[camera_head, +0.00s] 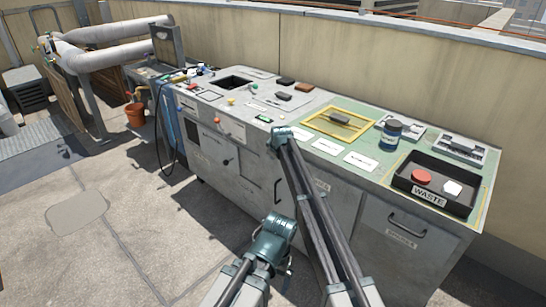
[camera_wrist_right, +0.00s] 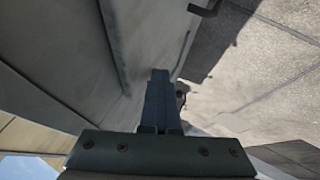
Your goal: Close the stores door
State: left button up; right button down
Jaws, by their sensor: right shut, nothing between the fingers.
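The grey cabinet under the workbench has several door fronts. One in the middle (camera_head: 254,178) has a dark upright handle (camera_head: 277,190); one at the right (camera_head: 395,255) has a dark bar handle (camera_head: 407,225). Their small labels are too blurred to tell surely which is the stores door, and I cannot tell whether any stands ajar. In the right wrist view my right gripper (camera_wrist_right: 160,75) is shut and empty, close by a grey cabinet face (camera_wrist_right: 150,35). A dark handle (camera_wrist_right: 205,8) is at the top. My arms hide part of the cabinet front; my left gripper does not show.
The benchtop bears a black waste tray (camera_head: 435,208), a dark jar (camera_head: 391,133) and a yellow frame (camera_head: 318,130). An orange bucket (camera_head: 135,114) and a hanging dark hose (camera_head: 160,140) are at the left. The paved floor (camera_head: 130,220) before the cabinet is clear.

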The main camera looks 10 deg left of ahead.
jog(key=shift+w+d+r, duration=0.2)
jog(key=shift+w+d, duration=0.2)
jog(key=shift+w, duration=0.05)
jog(key=s+a+p+v, duration=0.1)
jog(key=p+v, duration=1)
jog(key=v, duration=0.3)
jog(key=s+d+f+m+g+h, duration=0.15)
jog(key=s+d+m, duration=0.25)
jog(key=s+d, duration=0.65)
jog(key=s+d+f+m+g, duration=0.2)
jog(key=s+d+m+g, duration=0.3)
jog(key=s, duration=1.1)
jog(key=s+d+f+m+h, duration=0.1)
jog(key=s+d+m, duration=0.2)
jog(key=s+d, duration=0.85)
jog(key=s+a+n, duration=0.3)
jog(key=s+a, duration=0.3)
jog(key=a, duration=0.6)
notch_tip(320, 180, up, 15)
jog(key=p, duration=1.5)
jog(key=shift+s+a+g+h+p, duration=0.35)
jog(key=shift+h, duration=0.1)
jog(key=shift+r, duration=0.1)
